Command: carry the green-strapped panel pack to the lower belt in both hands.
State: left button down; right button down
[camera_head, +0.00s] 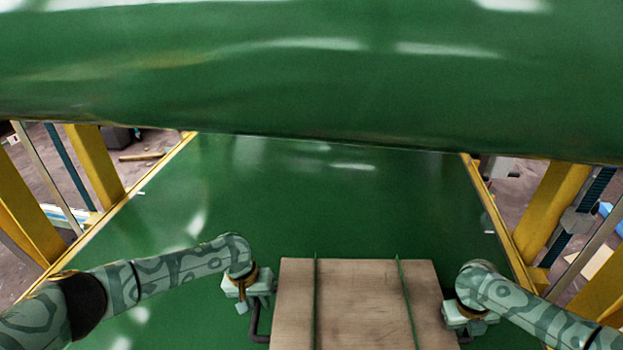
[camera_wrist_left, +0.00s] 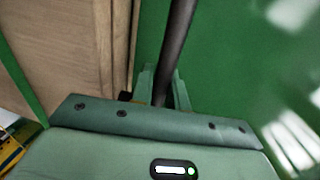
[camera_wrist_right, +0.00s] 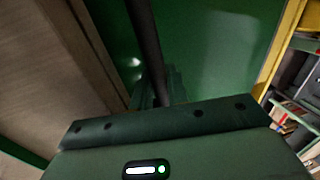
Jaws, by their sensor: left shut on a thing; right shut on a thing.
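The panel pack (camera_head: 357,300) is a flat pale wooden slab with two green straps (camera_head: 317,300) across it. It sits low in the middle of the head view, and its near end is cut off by the frame. My left gripper (camera_head: 257,300) is at its left side, shut on a dark bar-like handle (camera_wrist_left: 176,45) beside the pack. My right gripper (camera_head: 462,318) is at its right side, shut on a similar dark handle (camera_wrist_right: 145,40). The green lower belt (camera_head: 330,200) spreads out beyond and under the pack; whether the pack touches it I cannot tell.
A large green upper belt (camera_head: 300,70) crosses the top of the head view. Yellow rails (camera_head: 120,205) edge the lower belt, with yellow posts (camera_head: 95,165) on the left and more posts (camera_head: 550,210) on the right. The belt beyond the pack is clear.

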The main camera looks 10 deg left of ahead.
pick_arm(q)
jog(key=shift+w+a+f, duration=0.15)
jog(key=shift+f, duration=0.1)
pick_arm(e)
jog(key=shift+w+d+f, duration=0.1)
jog(key=shift+d+f, duration=0.05)
jog(key=shift+f, duration=0.05)
pick_arm(q)
jog(key=c, duration=1.7)
grip_release()
jog(key=shift+f, duration=0.2)
pick_arm(e)
jog(key=c, duration=1.7)
grip_release()
jog(key=shift+f, duration=0.2)
pick_arm(q)
jog(key=o, duration=0.3)
jog(key=shift+s, duration=0.2)
pick_arm(e)
jog(key=o, duration=0.3)
pick_arm(q)
jog(key=shift+o, duration=0.2)
jog(key=shift+s+r, duration=0.1)
pick_arm(e)
jog(key=shift+o, duration=0.2)
jog(key=shift+s+r, duration=0.1)
jog(key=shift+s, duration=0.15)
jog(key=shift+w, duration=0.1)
